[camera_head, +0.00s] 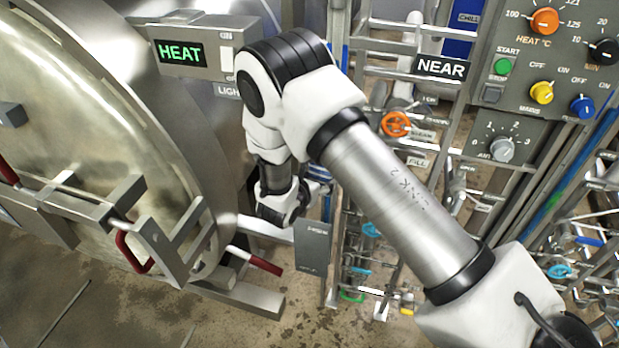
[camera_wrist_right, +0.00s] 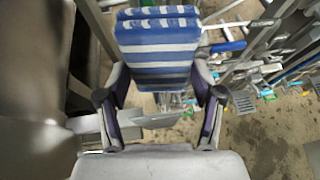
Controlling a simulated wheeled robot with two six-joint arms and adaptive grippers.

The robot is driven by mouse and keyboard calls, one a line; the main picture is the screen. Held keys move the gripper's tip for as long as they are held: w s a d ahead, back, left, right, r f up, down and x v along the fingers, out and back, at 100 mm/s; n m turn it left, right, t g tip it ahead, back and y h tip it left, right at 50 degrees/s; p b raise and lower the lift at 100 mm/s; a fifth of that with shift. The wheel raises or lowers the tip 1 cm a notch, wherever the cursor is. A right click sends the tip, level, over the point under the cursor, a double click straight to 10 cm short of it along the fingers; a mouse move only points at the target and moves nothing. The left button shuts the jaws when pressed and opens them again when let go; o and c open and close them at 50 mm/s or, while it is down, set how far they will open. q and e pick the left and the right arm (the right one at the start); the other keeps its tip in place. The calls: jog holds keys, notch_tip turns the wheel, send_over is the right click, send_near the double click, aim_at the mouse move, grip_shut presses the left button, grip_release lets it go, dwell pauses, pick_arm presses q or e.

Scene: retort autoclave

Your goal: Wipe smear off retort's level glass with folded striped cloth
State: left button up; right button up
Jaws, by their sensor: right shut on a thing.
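The folded cloth (camera_wrist_right: 158,42), with blue and white stripes, stands up between the fingers of my right gripper (camera_wrist_right: 160,82) in the right wrist view. The gripper is shut on its lower part, with one finger on each side. The retort is a large round metal vessel at the left. I cannot make out the level glass or a smear in either view. My left gripper is not in view.
A green HEAT display (camera_head: 180,52) sits above the retort's right side. A control panel (camera_head: 560,85) with knobs is at upper right. A red-handled lever (camera_head: 262,262) sticks out low down.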

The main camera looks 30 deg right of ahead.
jog(key=w+d+f+n+t, duration=0.1)
jog(key=w+d+t, duration=0.1)
jog(key=w, duration=0.3)
jog(key=shift+d+n, duration=0.4)
jog(key=shift+d, duration=0.15)
jog(key=shift+w, duration=0.1)
jog(key=shift+w+d+b, duration=0.5)
jog(key=shift+w+d, duration=0.1)
jog(key=shift+d, duration=0.1)
dwell(0.4)
